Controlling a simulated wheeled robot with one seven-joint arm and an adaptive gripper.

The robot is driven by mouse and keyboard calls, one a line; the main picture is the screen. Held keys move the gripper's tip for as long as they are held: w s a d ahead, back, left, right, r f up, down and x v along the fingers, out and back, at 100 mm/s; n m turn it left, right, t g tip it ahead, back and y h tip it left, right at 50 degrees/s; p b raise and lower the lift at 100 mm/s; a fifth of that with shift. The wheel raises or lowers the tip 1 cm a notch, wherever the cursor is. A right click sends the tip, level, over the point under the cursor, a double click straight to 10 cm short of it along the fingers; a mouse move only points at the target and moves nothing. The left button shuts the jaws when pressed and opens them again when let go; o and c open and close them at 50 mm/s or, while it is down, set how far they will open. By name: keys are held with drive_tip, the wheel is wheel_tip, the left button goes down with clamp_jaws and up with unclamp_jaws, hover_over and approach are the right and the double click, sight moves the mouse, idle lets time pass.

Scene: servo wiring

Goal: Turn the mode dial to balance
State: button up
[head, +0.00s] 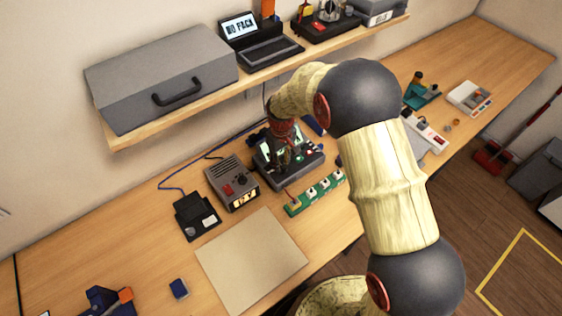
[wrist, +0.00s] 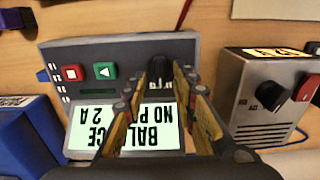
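The grey charger (wrist: 122,55) fills the middle of the wrist view, upside down. Its black mode dial (wrist: 160,72) stands between my fingertips. The lit screen (wrist: 85,128) shows parts of BALANCE, 2 A and NO PACK; my fingers hide some letters. My gripper (wrist: 166,78) is closed in around the dial, one yellow-padded finger on each side; the pad contact itself is hard to see. In the head view my gripper (head: 283,137) points down over the charger (head: 305,170) and covers much of it.
A red button (wrist: 72,73) and a green button (wrist: 104,71) sit beside the dial. A grey power supply (head: 230,181) stands to the left, a green strip (head: 314,192) in front. The shelf (head: 190,92) hangs close behind my arm. The beige mat (head: 250,260) is bare.

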sight(284, 175)
wheel_tip(284, 175, up, 12)
idle(0.8)
idle(0.4)
drive_tip(key=s+d+r+m+t+b, duration=0.2)
drive_tip(key=s+d, duration=0.3)
drive_tip(key=s, duration=0.4)
drive_tip(key=s+d+r+m+t+b, duration=0.1)
drive_tip(key=s+d+r+b, duration=0.3)
drive_tip(key=s, duration=0.6)
drive_tip(key=s+d+r+m+t+b, duration=0.2)
drive_tip(key=s+d+r+m+b, duration=0.1)
drive_tip(key=s+d+r, duration=0.2)
drive_tip(key=shift+s+d+m+t, duration=0.35)
drive_tip(key=shift+s+d, duration=1.05)
drive_tip(key=shift+s, duration=0.95)
